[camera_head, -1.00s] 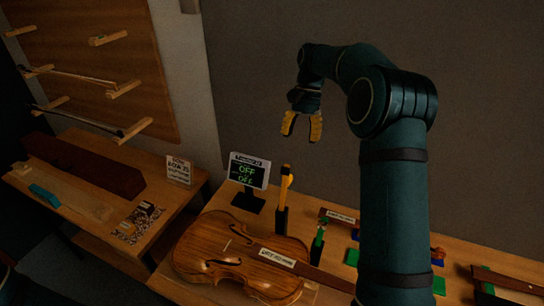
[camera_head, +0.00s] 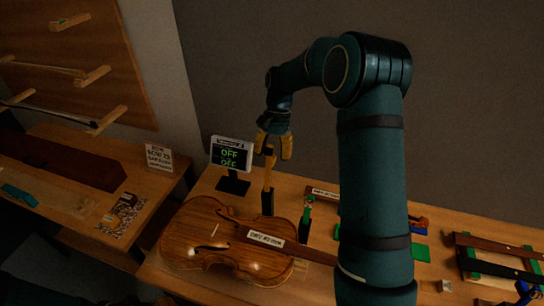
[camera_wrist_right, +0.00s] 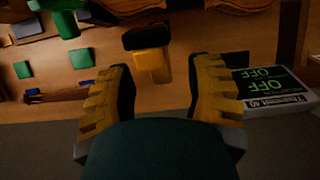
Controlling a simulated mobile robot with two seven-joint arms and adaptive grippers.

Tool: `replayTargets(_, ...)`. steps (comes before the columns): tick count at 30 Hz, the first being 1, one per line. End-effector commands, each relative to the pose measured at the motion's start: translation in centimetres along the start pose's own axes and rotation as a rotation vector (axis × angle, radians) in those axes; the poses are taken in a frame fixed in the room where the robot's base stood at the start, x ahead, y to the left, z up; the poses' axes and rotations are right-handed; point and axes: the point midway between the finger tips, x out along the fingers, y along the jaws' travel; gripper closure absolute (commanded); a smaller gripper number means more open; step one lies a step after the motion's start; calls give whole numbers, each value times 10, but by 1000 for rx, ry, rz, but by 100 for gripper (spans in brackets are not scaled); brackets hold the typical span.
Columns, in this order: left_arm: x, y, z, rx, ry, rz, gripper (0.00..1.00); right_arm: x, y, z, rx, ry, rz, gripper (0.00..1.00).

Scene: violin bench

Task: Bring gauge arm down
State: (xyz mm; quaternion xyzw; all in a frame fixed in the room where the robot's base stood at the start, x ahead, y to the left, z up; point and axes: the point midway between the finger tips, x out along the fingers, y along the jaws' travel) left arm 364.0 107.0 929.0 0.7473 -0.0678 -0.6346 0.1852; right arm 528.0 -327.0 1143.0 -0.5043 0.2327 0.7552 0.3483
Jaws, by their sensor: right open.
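The gauge arm (camera_head: 268,172) is a slim orange-yellow piece standing upright in a black base beside the display. My right gripper (camera_head: 273,146) is open at its upper end, fingers pointing down. In the right wrist view the orange-yellow arm (camera_wrist_right: 152,63) with a dark part shows between and beyond the two open yellow fingers of the gripper (camera_wrist_right: 162,70). I see a gap on both sides and cannot tell of any contact. The display (camera_head: 231,154) reads OFF twice in green. It also shows in the right wrist view (camera_wrist_right: 268,88). My left gripper is not in view.
A violin (camera_head: 212,240) lies on the bench in front of the gauge. A green-topped holder (camera_head: 306,215) stands to the right. A small sign (camera_head: 159,157) stands on the left table. The wall is close behind; my right arm covers part of the bench.

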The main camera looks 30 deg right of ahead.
Motion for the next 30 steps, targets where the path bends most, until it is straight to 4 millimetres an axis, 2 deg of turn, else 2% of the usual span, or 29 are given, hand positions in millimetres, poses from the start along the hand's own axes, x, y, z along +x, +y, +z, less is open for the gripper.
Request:
replayTargets(6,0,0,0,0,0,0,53,14,0,0,0,1,0,47)
replayTargets(15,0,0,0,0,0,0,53,16,0,0,0,1,0,48)
replayTargets(19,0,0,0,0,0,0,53,16,0,0,0,1,0,94)
replayTargets(20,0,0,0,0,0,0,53,16,0,0,0,1,0,100)
replayTargets(30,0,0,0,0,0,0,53,16,0,0,0,1,1,100)
